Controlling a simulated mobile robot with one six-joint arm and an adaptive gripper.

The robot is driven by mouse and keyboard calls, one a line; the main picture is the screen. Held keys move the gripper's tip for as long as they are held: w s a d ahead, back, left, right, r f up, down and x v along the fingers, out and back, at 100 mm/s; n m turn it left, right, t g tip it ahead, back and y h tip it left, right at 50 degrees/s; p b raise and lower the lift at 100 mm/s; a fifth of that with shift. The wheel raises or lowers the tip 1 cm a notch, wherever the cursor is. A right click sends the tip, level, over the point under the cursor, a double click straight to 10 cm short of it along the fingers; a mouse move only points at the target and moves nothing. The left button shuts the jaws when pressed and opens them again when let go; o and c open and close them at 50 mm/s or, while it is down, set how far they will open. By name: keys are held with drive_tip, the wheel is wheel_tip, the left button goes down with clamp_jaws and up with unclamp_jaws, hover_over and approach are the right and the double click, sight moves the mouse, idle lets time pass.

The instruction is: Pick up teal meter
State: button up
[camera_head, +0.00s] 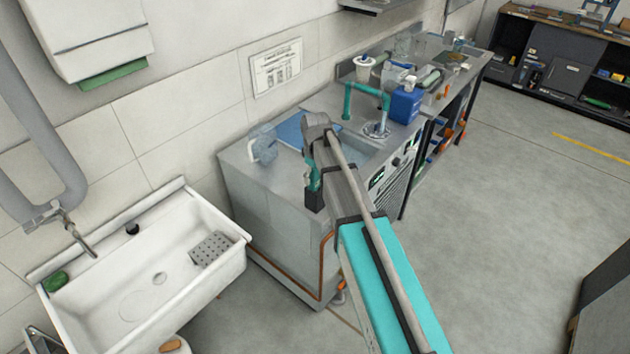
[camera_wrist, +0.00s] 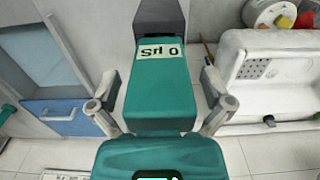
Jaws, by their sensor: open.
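The teal meter (camera_wrist: 160,100) fills the middle of the wrist view. It is a teal block with a white label that reads upside down and a dark end running out at the top of the picture. My gripper (camera_wrist: 159,78) is open, with one grey finger on each side of the teal block and a small gap showing on both sides. In the head view my gripper (camera_head: 311,165) hangs over the left part of the bench.
A white sink (camera_head: 150,280) stands left of the bench (camera_head: 262,190). A clear jug (camera_head: 263,145) and a blue tray (camera_head: 293,128) are at the bench's back. A blue container (camera_head: 405,104) stands farther right.

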drive_tip(key=shift+c, duration=0.3)
drive_tip(key=c, duration=0.9)
drive_tip(key=shift+c, duration=0.2)
drive_tip(key=shift+r, duration=0.2)
wheel_tip(320, 180, up, 18)
drive_tip(key=p, duration=1.8)
drive_tip(key=shift+f, duration=0.35)
